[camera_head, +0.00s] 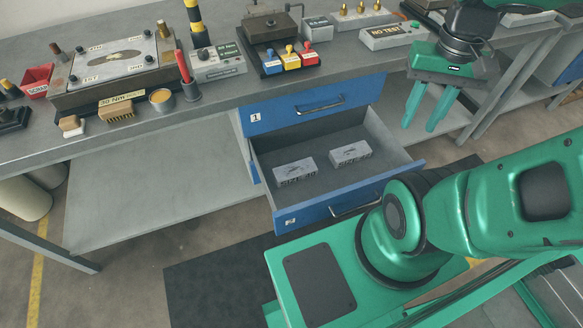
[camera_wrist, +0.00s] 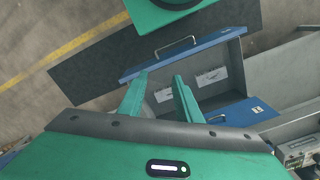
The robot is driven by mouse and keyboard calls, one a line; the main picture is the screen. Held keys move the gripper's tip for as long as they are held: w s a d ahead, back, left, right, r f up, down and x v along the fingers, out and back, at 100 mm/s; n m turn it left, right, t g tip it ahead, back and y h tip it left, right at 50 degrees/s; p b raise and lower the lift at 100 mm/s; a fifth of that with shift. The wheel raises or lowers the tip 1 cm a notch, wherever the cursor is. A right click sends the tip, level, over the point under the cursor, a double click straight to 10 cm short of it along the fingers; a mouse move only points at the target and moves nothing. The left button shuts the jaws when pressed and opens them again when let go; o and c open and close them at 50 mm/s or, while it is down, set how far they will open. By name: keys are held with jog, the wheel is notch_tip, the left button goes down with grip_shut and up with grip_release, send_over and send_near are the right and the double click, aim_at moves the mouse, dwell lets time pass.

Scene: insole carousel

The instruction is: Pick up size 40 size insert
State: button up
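Two grey block-like inserts lie flat and apart in the open lower drawer (camera_head: 318,152). In the head view one is at the left (camera_head: 294,172) and one at the right (camera_head: 350,153). Their dark lettering starts with "SIZE", but I cannot read the numbers surely. The wrist view shows one insert (camera_wrist: 212,76) clear of my fingers and the other (camera_wrist: 166,97) between them in the picture, partly covered. My gripper (camera_head: 419,128) is open and empty, fingers pointing down, above and to the right of the drawer. It also shows in the wrist view (camera_wrist: 159,77).
A closed blue drawer (camera_head: 300,108) sits above the open one. The bench (camera_head: 225,92) carries a test fixture (camera_head: 115,65), a brush, a tin, a press with coloured levers and a "NO TEST" box (camera_head: 394,35). The open drawer's front (camera_head: 345,201) is near my base.

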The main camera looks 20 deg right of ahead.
jog(key=shift+o, duration=0.6)
jog(key=shift+d, duration=0.1)
jog(key=o, duration=0.8)
jog(key=shift+s+r, duration=0.25)
jog(key=shift+s, duration=0.25)
jog(key=shift+o, duration=0.2)
jog(key=w+d+f+m+g, duration=0.1)
jog(key=w+f+m+g, duration=0.1)
jog(key=w+f, duration=0.45)
jog(key=m+t+y, duration=0.2)
jog(key=m+y, duration=0.7)
jog(key=y, duration=0.4)
send_near(296, 168)
jog(key=shift+s+d+r, duration=0.15)
jog(key=shift+s+d, duration=0.2)
jog(key=shift+d, duration=0.2)
jog(key=shift+w+a+f+m, duration=0.25)
jog(key=shift+a+f+m, duration=0.05)
jog(key=shift+a, duration=0.1)
jog(key=shift+x, duration=5.3)
